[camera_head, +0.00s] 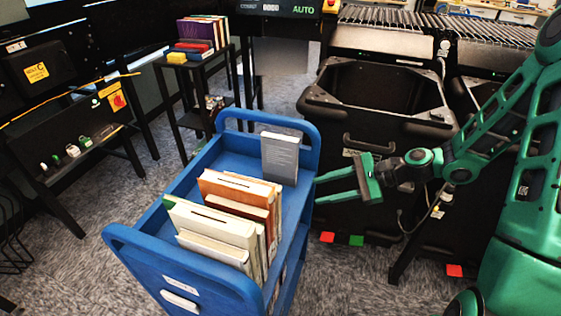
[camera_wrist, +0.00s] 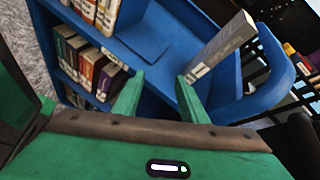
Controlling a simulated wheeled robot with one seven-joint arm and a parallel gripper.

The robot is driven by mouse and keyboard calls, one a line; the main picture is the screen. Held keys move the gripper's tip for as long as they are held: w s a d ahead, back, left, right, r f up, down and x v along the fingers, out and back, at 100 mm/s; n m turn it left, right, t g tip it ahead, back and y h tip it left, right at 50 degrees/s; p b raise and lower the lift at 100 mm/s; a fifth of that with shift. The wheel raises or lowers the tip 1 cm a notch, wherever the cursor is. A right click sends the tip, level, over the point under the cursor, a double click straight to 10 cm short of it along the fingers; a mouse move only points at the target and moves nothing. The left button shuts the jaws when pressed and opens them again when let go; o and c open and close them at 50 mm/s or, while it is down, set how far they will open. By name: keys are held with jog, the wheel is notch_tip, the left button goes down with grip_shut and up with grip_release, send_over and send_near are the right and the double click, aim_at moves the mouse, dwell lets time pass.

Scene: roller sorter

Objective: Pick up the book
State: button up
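A grey book (camera_head: 280,158) stands upright at the far end of the top shelf of the blue cart (camera_head: 183,182), apart from the other books. In the wrist view the grey book (camera_wrist: 222,48) is ahead, just beyond the right fingertip. My gripper (camera_head: 318,190) is beside the cart's right side, pointing left toward it. Its two green fingers are apart with nothing between them, as the wrist view (camera_wrist: 160,80) shows. In the wrist view I cannot tell whether the right finger touches the book.
Several orange and cream books (camera_head: 235,190) stand in the cart's near half. The cart's raised blue end handle (camera_head: 270,120) is behind the grey book. Black bins (camera_head: 375,95) stand on the right. A black stand with books (camera_head: 200,60) is at the back.

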aim_at(280, 154)
jog(key=w+a+r+m+t+y, duration=0.1)
jog(key=m, duration=0.1)
jog(key=w+r+m+t+y, duration=0.1)
jog(key=w+m, duration=0.1)
jog(key=w+a+r+m+t+y, duration=0.1)
jog(key=w+y, duration=0.1)
jog(key=shift+w+a+r+m+t, duration=0.15)
jog(key=shift+a+r+m+t, duration=0.15)
jog(key=shift+m, duration=0.1)
jog(key=shift+m+t+y, duration=0.3)
jog(key=shift+m+t, duration=0.1)
jog(key=shift+m, duration=0.3)
jog(key=shift+w+r+x, duration=0.15)
jog(key=shift+r+x, duration=0.05)
jog(key=shift+x, duration=1.65)
jog(key=shift+w+r+x, duration=0.1)
jog(key=shift+r+x, duration=0.05)
jog(key=shift+x, duration=1.7)
jog(key=shift+w+r+x, duration=0.15)
jog(key=shift+r+x, duration=0.05)
jog(key=shift+x, duration=1.65)
jog(key=shift+d, duration=0.15)
grip_shut()
